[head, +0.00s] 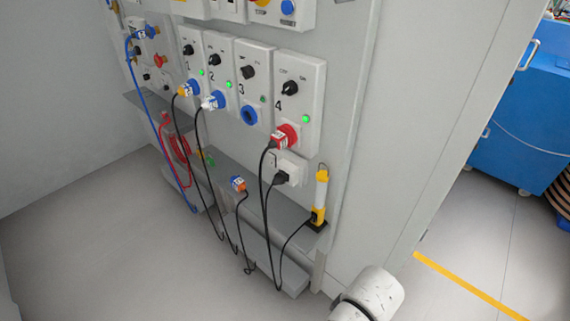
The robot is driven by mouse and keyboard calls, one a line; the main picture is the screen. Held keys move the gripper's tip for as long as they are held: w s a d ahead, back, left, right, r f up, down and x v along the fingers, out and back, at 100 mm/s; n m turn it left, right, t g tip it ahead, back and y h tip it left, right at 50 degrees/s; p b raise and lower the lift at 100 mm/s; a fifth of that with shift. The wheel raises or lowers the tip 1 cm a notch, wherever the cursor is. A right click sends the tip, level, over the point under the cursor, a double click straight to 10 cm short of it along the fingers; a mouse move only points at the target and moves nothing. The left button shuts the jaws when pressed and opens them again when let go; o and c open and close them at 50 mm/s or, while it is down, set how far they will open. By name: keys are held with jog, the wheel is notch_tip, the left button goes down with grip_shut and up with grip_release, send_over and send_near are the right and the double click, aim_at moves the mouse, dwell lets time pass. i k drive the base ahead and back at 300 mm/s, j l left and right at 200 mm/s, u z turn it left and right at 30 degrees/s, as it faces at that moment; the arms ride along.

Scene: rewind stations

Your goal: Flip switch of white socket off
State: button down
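The white socket (294,164) is on the wall panel below station 4, under the red plug. A small switch (273,159) shows at the socket's left side. It is too small to tell which way it is set. A white rounded part at the bottom right looks like a link of my arm. My gripper is not in view.
Station 4 (313,88) has a green light lit and a red plug (285,137). A yellow lamp (320,192) stands right of the socket on a grey ledge. Black cables hang in front of the ledge. A blue cabinet (521,120) stands far right; floor between is clear.

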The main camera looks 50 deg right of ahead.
aim_at(272, 158)
jog(key=i+l, duration=0.15)
jog(key=i, duration=0.3)
jog(key=i+l, duration=0.15)
jog(key=i, duration=0.3)
